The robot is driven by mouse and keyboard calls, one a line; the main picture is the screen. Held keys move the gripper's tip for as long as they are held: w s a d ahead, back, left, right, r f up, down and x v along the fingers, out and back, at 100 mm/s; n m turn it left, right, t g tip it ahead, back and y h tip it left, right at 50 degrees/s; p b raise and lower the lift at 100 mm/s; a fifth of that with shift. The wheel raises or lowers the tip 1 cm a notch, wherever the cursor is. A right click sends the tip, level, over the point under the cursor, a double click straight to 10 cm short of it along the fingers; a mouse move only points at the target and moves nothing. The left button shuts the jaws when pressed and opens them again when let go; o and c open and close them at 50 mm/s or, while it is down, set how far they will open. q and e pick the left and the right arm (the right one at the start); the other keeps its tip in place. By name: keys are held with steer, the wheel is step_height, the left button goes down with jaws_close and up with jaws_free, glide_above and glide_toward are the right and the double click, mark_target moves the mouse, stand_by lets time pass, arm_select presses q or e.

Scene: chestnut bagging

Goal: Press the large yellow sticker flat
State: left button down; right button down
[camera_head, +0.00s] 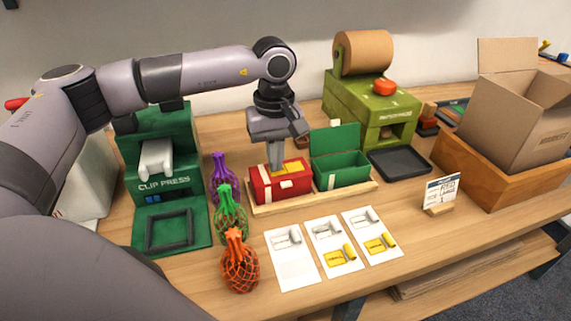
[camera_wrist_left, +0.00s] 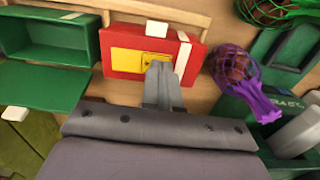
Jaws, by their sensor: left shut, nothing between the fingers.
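The large yellow sticker (camera_head: 294,166) lies on the lid of the closed red box (camera_head: 265,190). In the left wrist view the yellow sticker (camera_wrist_left: 126,62) looks flat on the red lid, with a small printed mark near my fingers. My left gripper (camera_head: 277,172) is shut and empty, pointing down at the lid. In the left wrist view its fingertips (camera_wrist_left: 158,66) are at the sticker's edge by the mark, covering a little of it. I cannot tell whether they touch. My right gripper is not in view.
An open green box (camera_head: 340,170) stands right of the red box on a wooden tray (camera_head: 330,197). Purple, green and orange net bags (camera_head: 240,262) stand left. Sticker cards (camera_head: 335,246) lie in front. A green clip press (camera_head: 160,165) stands left, a cardboard box (camera_head: 510,120) right.

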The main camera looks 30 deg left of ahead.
arm_select(q)
steer(key=shift+r+p, duration=2)
steer(key=shift+r, duration=1.15)
